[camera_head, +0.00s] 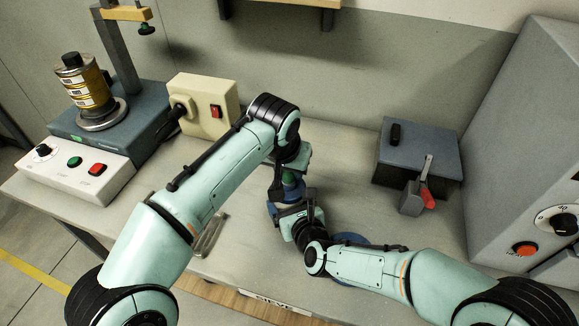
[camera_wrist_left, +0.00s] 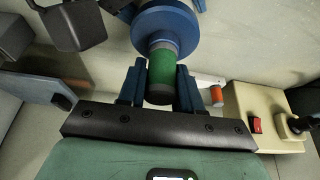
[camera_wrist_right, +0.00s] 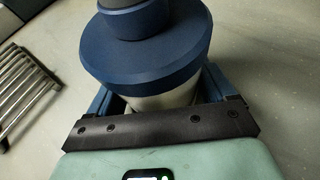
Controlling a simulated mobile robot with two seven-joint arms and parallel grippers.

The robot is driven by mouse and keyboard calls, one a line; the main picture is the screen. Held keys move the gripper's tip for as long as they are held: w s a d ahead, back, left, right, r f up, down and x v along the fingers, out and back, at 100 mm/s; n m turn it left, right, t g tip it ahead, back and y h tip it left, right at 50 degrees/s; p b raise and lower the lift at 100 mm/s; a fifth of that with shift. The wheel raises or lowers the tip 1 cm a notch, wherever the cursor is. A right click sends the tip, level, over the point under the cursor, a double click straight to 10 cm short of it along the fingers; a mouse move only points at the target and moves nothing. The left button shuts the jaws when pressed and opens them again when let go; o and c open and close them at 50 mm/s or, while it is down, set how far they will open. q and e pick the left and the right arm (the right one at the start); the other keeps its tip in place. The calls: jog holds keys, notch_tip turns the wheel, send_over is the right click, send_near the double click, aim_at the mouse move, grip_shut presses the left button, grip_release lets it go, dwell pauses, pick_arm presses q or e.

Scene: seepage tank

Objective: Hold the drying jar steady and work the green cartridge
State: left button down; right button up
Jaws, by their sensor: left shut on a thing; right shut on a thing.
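The drying jar has a pale body (camera_wrist_right: 165,97) under a wide blue lid (camera_wrist_right: 150,50), seen in the right wrist view. My right gripper (camera_wrist_right: 160,90) is shut around the body, one finger on each side below the lid. The green cartridge (camera_wrist_left: 161,70) stands out from the blue lid in the left wrist view, with a grey band between. My left gripper (camera_wrist_left: 160,78) is shut on the cartridge, a blue finger on either side. In the head view the cartridge (camera_head: 289,181) is small, and my arms hide much of the jar.
A grey box (camera_head: 425,153) with a red-tipped lever stands to the right, beside a large grey cabinet (camera_head: 525,130). A cream box (camera_head: 203,104) and a stand with an amber cylinder (camera_head: 82,88) are left. A metal rack (camera_head: 208,238) lies nearby. A blue disc (camera_head: 350,238) shows partly behind my right arm.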

pick_arm(q)
jog(key=shift+r, duration=0.4)
dwell(0.6)
jog(key=shift+r, duration=2.1)
pick_arm(e)
jog(key=o, duration=1.1)
jog(key=v, duration=1.2)
pick_arm(q)
jog(key=shift+s, duration=0.1)
pick_arm(e)
jog(key=shift+s, duration=0.15)
